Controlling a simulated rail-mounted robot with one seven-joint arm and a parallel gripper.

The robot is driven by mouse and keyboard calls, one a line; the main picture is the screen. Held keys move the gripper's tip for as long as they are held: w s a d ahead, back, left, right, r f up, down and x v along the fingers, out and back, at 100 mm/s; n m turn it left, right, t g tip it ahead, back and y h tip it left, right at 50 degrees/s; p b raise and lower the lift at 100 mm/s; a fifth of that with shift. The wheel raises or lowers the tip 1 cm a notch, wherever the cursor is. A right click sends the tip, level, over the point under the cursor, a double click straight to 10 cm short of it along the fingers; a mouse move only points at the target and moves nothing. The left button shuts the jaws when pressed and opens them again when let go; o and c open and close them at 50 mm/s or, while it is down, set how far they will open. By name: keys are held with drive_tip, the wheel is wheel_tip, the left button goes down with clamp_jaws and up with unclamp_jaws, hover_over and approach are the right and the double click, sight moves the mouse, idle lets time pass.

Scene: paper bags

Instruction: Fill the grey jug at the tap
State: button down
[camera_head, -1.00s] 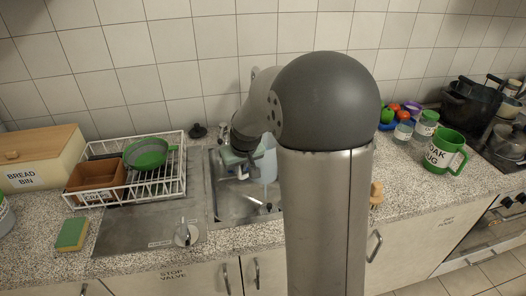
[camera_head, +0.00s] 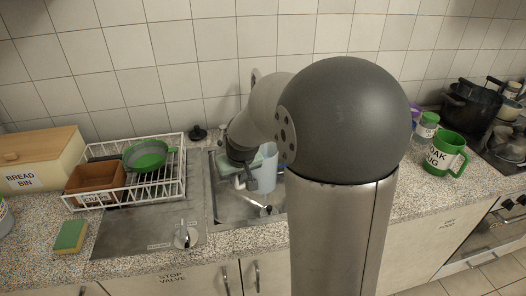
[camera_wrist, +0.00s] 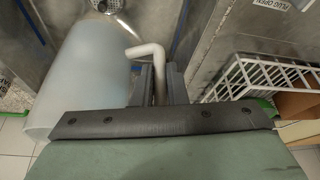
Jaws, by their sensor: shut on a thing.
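The pale grey jug (camera_head: 267,174) is over the sink (camera_head: 226,206), partly hidden behind my arm in the head view. In the wrist view the jug (camera_wrist: 85,85) is left of my fingers, and its bent handle (camera_wrist: 150,50) passes between them. My gripper (camera_wrist: 160,85) is shut on that handle; in the head view my gripper (camera_head: 243,178) is at the jug's left side. The jug looks roughly upright; its inside is not visible. The tap is not clearly visible; my arm covers much of the area behind the sink.
A knob (camera_head: 186,237) is on the drainer's front. A green mug (camera_head: 445,155) stands right. A sponge (camera_head: 71,236) lies at the left.

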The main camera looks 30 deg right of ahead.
drive_tip(key=shift+s+a+r+p, duration=0.1)
drive_tip(key=shift+s+a+r, duration=0.3)
drive_tip(key=shift+s, duration=0.2)
drive_tip(key=shift+s+a+r+p, duration=0.15)
drive_tip(key=shift+s+a+r, duration=0.25)
drive_tip(key=shift+s, duration=0.25)
drive_tip(key=shift+s+a+r+p, duration=0.1)
drive_tip(key=shift+s+a+r, duration=0.3)
drive_tip(key=shift+s, duration=0.2)
